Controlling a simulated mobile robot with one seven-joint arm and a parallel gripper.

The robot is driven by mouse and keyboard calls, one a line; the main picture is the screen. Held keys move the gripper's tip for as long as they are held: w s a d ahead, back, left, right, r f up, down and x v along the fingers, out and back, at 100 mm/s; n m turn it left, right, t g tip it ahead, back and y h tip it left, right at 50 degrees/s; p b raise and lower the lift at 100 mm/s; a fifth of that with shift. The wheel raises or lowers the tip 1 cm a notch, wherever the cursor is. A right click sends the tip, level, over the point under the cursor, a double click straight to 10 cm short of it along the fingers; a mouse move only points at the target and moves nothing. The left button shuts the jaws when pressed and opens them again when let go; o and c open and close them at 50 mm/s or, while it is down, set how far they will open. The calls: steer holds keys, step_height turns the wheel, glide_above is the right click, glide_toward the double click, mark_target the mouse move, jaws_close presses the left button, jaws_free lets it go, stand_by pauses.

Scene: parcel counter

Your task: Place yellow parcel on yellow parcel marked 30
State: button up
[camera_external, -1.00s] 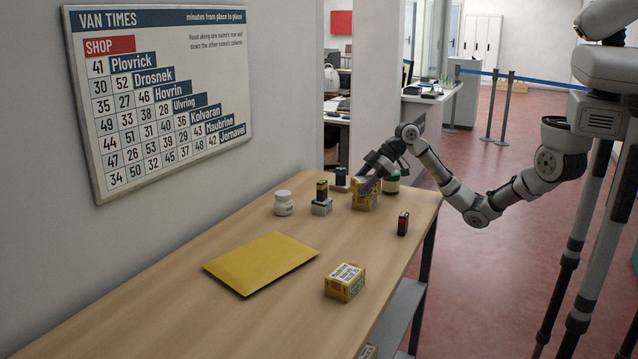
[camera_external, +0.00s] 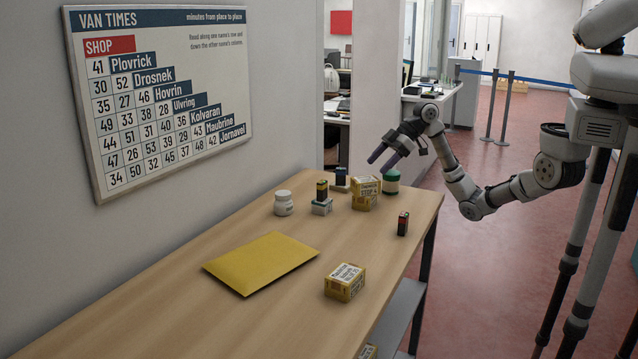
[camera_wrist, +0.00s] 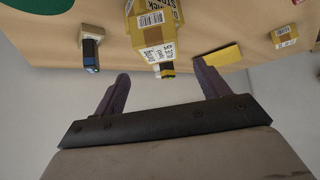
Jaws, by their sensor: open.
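A yellow parcel stack (camera_external: 365,193) stands near the far end of the counter. It looks like one yellow box on another, but the seam is hard to make out. It also shows at the top of the wrist view (camera_wrist: 155,35), with white printed labels; the numbers are too small to read surely. Another yellow parcel (camera_external: 345,282) with a white label stands alone nearer the front; the wrist view shows a labelled yellow parcel (camera_wrist: 285,37) at right. My gripper (camera_external: 382,160) is open and empty, above and apart from the stack. Its two fingers (camera_wrist: 161,72) are spread.
A yellow envelope (camera_external: 262,262) lies flat mid-counter. Near the stack are a white jar (camera_external: 283,203), a green jar (camera_external: 390,182), a dark block (camera_external: 341,178), a small box on a white one (camera_external: 321,206), and a red-black box (camera_external: 403,223). A times board (camera_external: 160,95) hangs on the wall.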

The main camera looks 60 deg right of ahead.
steer(key=v, duration=0.3)
steer(key=shift+s+d+r, duration=0.15)
